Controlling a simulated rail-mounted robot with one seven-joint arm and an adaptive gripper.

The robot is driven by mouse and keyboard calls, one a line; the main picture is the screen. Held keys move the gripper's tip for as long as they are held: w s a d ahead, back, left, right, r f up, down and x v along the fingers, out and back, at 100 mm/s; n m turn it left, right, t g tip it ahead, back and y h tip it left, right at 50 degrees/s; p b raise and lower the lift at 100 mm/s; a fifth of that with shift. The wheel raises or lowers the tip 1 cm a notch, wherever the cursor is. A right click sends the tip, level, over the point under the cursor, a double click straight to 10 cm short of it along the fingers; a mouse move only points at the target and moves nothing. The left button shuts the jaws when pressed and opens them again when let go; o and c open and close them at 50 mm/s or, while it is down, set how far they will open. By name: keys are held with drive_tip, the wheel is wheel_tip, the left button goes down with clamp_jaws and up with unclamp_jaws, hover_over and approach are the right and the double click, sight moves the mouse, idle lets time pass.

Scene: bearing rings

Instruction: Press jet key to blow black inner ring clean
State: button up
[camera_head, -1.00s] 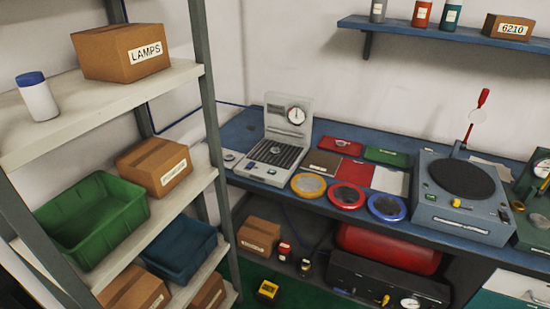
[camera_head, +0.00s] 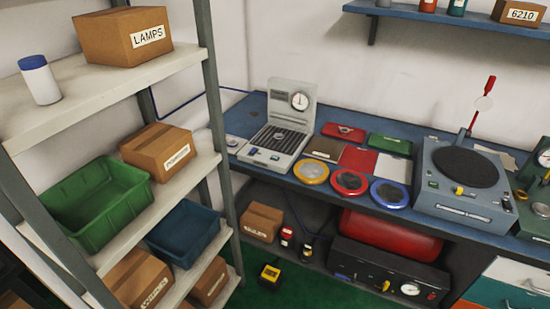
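A grey bench unit (camera_head: 289,88) with a dial gauge on its upright back and a dark slatted bed (camera_head: 281,139) stands at the left of the blue bench. Small controls (camera_head: 266,157) sit on its front face; I cannot tell whether one is the jet key. I cannot make out a black inner ring on the bed or elsewhere. My gripper is not in view.
Yellow, red and blue rimmed round dishes (camera_head: 349,182) lie along the bench (camera_head: 262,108) front edge. A grey machine (camera_head: 465,180) with a black disc stands to the right. A metal shelf (camera_head: 198,176) with boxes and bins fills the left. Green floor shows between.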

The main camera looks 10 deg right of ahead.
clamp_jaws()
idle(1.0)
